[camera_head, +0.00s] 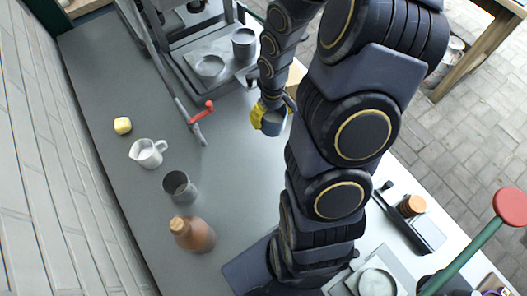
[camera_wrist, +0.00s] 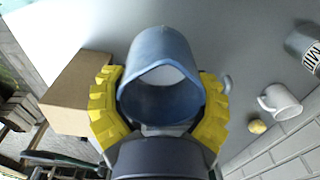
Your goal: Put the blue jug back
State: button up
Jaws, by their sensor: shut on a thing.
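The blue jug (camera_wrist: 160,105) is between the yellow fingers of my gripper (camera_wrist: 160,82) in the wrist view, with its open mouth facing the camera. The fingers press on its left and right sides. In the head view the blue jug (camera_head: 274,124) shows small beside the yellow fingers of my gripper (camera_head: 262,116), below the slim end of my arm. It is over or near the right side of the grey counter (camera_head: 235,165). I cannot tell its height above the surface.
A white jug (camera_head: 148,153), yellow ball (camera_head: 122,125), dark grey cup (camera_head: 178,186) and brown bottle (camera_head: 193,234) stand along the wall side. A red-handled lever (camera_head: 203,110) and grey rack (camera_head: 190,92) are left of my gripper. A cardboard box (camera_wrist: 75,92) is close by.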

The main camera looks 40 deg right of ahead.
aim_at(262, 152)
jog(key=shift+n, duration=0.3)
jog(key=shift+s+a+f, duration=0.15)
jog(key=shift+a+f, duration=0.4)
jog(key=shift+f, duration=1)
jog(key=shift+s+a+f, duration=0.2)
jog(key=shift+a+f, duration=0.4)
jog(key=shift+f, duration=1)
jog(key=shift+s+a+f, duration=0.15)
jog(key=shift+a+f, duration=0.4)
jog(key=shift+f, duration=1)
jog(key=shift+f, duration=0.15)
jog(key=o, duration=1.2)
jog(key=shift+c, duration=0.2)
